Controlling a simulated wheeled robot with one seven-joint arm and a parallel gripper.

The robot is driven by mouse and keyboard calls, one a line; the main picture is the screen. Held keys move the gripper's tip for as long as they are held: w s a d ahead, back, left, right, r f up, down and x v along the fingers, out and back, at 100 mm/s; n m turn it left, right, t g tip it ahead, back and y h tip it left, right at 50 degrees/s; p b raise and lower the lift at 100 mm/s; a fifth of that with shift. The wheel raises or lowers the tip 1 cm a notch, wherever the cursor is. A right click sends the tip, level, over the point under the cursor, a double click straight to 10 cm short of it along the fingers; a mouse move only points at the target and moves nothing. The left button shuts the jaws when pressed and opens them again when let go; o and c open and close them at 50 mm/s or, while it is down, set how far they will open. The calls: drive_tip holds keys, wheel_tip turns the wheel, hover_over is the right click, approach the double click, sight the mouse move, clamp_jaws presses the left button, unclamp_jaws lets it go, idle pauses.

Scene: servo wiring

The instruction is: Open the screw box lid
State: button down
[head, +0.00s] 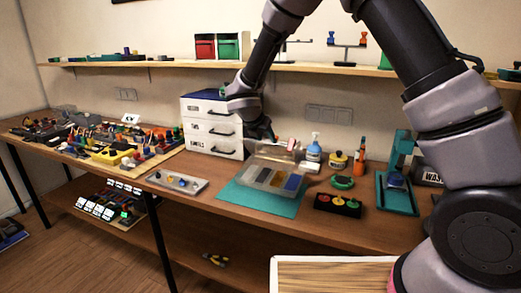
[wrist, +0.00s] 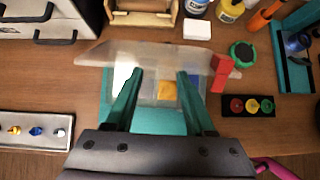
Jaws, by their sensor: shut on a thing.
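The screw box (head: 262,178) sits on a teal mat (head: 232,196) on the workbench. It is a clear box with coloured compartments, one yellow and one blue. Its clear lid (head: 262,152) is tilted up above the box at the back side; it also shows in the wrist view (wrist: 110,55). A red block-like piece shows at the lid's right end in the wrist view (wrist: 220,73). My gripper (head: 270,138) is at the raised lid and shut on it. In the wrist view, its two green fingers (wrist: 159,74) stand apart over the box; the exact contact is hard to see.
A white drawer unit (head: 210,128) stands close behind left. Glue and paint bottles (head: 313,152) stand behind right. A black tray with coloured buttons (head: 338,205) is at the right, a grey parts tray (head: 176,182) at the left. A shelf (head: 150,63) runs above.

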drive_tip(key=w, duration=0.1)
drive_tip(key=w+d+r+g, duration=0.1)
drive_tip(key=w+g, duration=0.1)
drive_tip(key=w, duration=0.1)
drive_tip(key=shift+d+r+y, duration=0.25)
drive_tip(key=shift+d+y, duration=0.1)
drive_tip(key=shift+y, duration=0.05)
drive_tip(key=shift+w, duration=0.15)
drive_tip(key=shift+a+g, duration=0.1)
drive_tip(key=shift+g, duration=0.2)
idle(0.3)
drive_tip(key=shift+c, duration=1.2)
unclamp_jaws()
drive_tip(key=v, duration=1.1)
drive_tip(key=shift+d, duration=0.2)
